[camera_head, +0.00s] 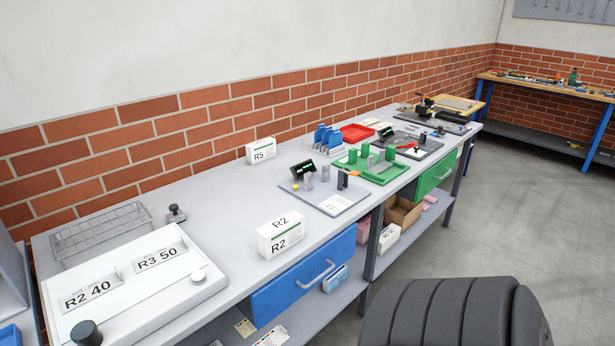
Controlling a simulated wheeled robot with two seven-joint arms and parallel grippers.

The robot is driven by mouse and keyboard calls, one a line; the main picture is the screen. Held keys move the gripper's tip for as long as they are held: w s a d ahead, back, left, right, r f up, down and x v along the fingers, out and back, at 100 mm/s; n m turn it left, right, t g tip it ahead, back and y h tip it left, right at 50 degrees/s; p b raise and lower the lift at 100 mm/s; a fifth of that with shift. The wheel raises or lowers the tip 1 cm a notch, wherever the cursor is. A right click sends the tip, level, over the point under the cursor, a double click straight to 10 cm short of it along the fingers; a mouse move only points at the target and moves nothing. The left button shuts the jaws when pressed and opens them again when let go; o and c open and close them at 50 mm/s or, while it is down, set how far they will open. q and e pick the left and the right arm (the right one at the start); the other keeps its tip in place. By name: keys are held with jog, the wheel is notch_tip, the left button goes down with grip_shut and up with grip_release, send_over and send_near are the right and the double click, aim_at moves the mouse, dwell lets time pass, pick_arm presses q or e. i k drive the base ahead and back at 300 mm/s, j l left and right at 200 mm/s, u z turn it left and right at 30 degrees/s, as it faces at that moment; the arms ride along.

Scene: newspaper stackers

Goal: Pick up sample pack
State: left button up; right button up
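A white box labelled R2 (281,239) with a green stripe stands upright near the front edge of the grey workbench (225,235). A similar white box labelled R5 (261,151) stands farther back by the brick wall. Either may be the sample pack; I cannot tell which from the frame.
A white panel marked R2 40 and R3 50 (137,285) lies at the left, before a clear rack (100,232). A grey board (325,196), green tray (372,168) and red tray (355,133) stand right. A blue drawer (300,277) is below.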

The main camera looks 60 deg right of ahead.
aim_at(278, 236)
jog(key=z, duration=1.6)
